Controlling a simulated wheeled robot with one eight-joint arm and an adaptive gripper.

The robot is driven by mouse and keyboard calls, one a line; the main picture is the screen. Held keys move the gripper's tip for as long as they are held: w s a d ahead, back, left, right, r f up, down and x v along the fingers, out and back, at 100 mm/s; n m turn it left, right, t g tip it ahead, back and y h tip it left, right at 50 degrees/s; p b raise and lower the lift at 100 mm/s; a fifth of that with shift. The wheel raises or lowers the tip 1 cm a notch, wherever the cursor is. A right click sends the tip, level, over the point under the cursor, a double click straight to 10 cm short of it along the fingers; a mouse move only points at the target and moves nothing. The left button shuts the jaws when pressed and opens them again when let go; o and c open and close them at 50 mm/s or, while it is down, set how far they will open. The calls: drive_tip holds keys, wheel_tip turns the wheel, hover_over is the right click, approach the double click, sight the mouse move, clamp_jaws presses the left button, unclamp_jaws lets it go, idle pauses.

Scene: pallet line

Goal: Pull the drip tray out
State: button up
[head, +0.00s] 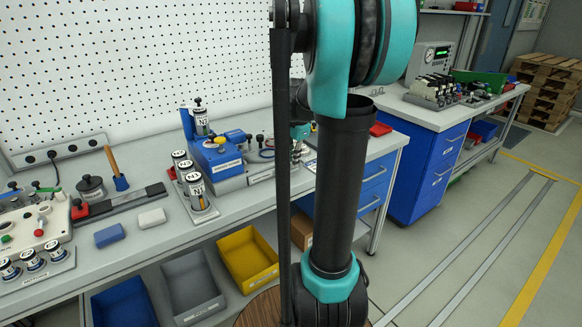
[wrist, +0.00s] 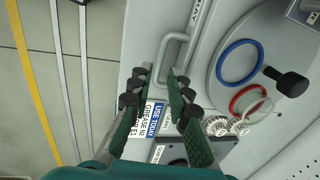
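In the wrist view a grey U-shaped handle (wrist: 165,62) stands on a light grey surface, just beyond my fingertips. It may belong to the drip tray, but I cannot make out a tray body. My gripper (wrist: 158,78) is open and empty, its two green fingers apart with the handle ahead of and between their tips. I cannot tell how far above the handle they are. In the head view my own arm hides most of the gripper and the handle.
In the wrist view a printed label (wrist: 154,118) lies between the fingers. A blue ring (wrist: 239,62), a red ring (wrist: 248,100) and a black knob (wrist: 287,82) are at the right. In the head view a blue machine (head: 217,158) and labelled cans (head: 196,190) stand on the bench (head: 165,238).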

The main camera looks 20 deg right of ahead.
sight(291, 172)
drive_tip(key=shift+w+a+f, duration=0.1)
drive_tip(key=shift+w+f, duration=0.05)
drive_tip(key=shift+f, duration=0.75)
drive_tip(key=shift+w+f, duration=0.15)
drive_tip(key=shift+f, duration=0.75)
drive_tip(key=shift+c, duration=0.4)
clamp_jaws()
